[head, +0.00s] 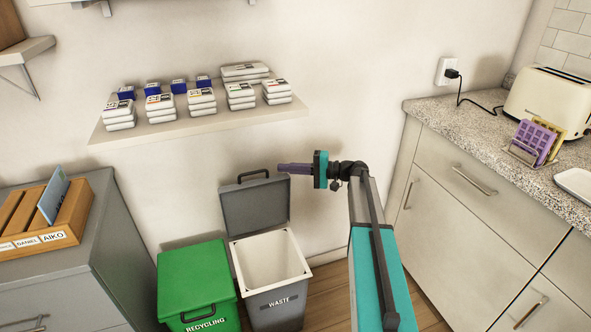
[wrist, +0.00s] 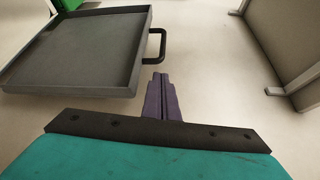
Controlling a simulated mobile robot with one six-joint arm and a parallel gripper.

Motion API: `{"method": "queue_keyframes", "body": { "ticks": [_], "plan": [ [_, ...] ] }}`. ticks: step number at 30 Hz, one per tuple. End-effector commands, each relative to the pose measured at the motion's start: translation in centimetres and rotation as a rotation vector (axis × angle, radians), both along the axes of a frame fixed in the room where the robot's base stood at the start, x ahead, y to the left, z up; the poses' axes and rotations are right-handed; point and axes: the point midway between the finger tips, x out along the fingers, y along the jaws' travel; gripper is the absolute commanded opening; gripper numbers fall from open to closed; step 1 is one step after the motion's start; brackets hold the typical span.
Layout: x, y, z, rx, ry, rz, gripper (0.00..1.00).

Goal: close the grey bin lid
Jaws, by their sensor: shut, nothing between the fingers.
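The grey bin (head: 275,305), marked WASTE, stands on the floor against the wall with its white inside showing. Its grey lid (head: 256,207) is raised, standing upright at the back of the bin near the wall. A black handle (head: 253,175) is on the lid's upper edge. My gripper (head: 281,168) is shut and empty, its purple fingers level with the handle and just to its right in the head view. In the wrist view the lid (wrist: 75,50) is at the upper left, its handle (wrist: 157,46) just beyond my fingertips (wrist: 160,76).
A closed green recycling bin (head: 197,283) stands left of the grey bin. A wall shelf (head: 160,133) with stacked white packs is above. A grey cabinet (head: 130,250) is at left, a counter with drawers (head: 450,190) at right.

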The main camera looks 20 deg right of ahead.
Motion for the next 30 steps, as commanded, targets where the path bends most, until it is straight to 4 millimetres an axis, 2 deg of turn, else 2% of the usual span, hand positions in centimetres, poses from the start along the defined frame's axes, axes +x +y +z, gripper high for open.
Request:
{"method": "queue_keyframes", "body": {
  "ticks": [3,10,30],
  "plan": [
    [0.9,1.5,-0.1,0.0,0.0,0.002,0.0],
    [2.0,3.4,-0.2,0.0,0.0,0.001,0.0],
    [2.0,4.1,-0.4,-0.001,-0.008,0.003,0.0]
  ]
}}
